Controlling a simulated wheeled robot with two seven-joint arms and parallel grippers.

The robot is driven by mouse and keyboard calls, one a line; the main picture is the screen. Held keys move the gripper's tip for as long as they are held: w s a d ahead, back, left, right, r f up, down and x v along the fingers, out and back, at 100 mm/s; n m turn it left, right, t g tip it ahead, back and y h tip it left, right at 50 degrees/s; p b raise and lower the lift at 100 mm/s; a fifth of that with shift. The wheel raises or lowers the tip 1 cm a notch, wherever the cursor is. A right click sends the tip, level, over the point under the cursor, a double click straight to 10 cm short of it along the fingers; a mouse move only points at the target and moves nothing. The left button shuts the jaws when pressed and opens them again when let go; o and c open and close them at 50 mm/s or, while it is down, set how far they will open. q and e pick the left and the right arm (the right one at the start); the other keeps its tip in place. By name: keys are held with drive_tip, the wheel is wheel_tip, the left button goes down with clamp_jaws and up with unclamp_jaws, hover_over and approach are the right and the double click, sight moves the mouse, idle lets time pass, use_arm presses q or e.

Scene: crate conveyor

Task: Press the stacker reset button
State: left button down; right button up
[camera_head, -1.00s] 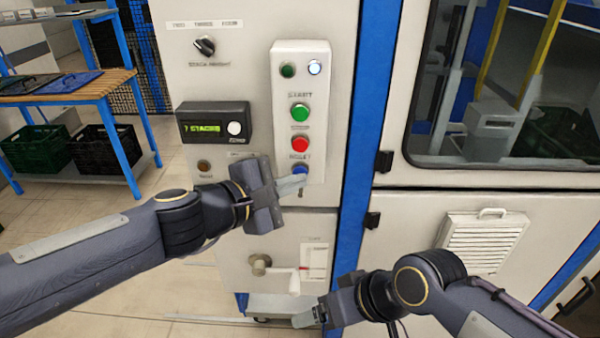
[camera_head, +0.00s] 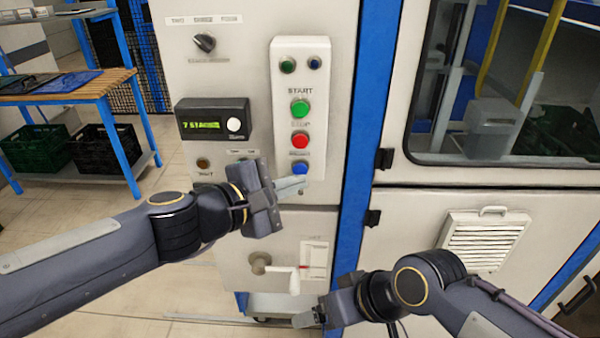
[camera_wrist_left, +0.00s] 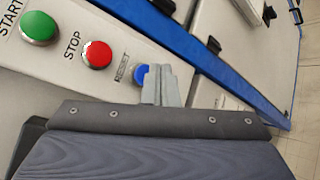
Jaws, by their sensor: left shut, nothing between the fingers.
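The blue reset button (camera_head: 300,168) is the lowest on the white button panel (camera_head: 313,115), under the red stop button (camera_head: 299,141) and the green start button (camera_head: 299,109). My left gripper (camera_head: 291,186) is shut and empty, its fingertips just below the blue button in the head view. In the left wrist view the blue button (camera_wrist_left: 141,74) shows beside the grey fingertips (camera_wrist_left: 160,84), partly covered by them. I cannot tell whether they touch it. My right gripper (camera_head: 304,320) hangs low, in front of the machine's lower part; its finger gap is unclear.
A dark display (camera_head: 213,121) with green text and a rotary switch (camera_head: 205,43) are left of the panel. A crank with a white handle (camera_head: 294,281) sits below. A wooden-topped table (camera_head: 110,80) stands at the left. The lamp (camera_head: 315,63) at the panel's top right is dark.

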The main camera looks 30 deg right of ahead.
use_arm(q)
drive_tip(key=shift+s, duration=0.1)
drive_tip(key=s+a, duration=0.1)
drive_tip(key=s+b, duration=0.1)
drive_tip(key=s+a, duration=0.1)
drive_tip(key=s, duration=0.1)
drive_tip(key=shift+s+a+b, duration=0.1)
drive_tip(key=shift+a+b, duration=0.25)
idle(0.8)
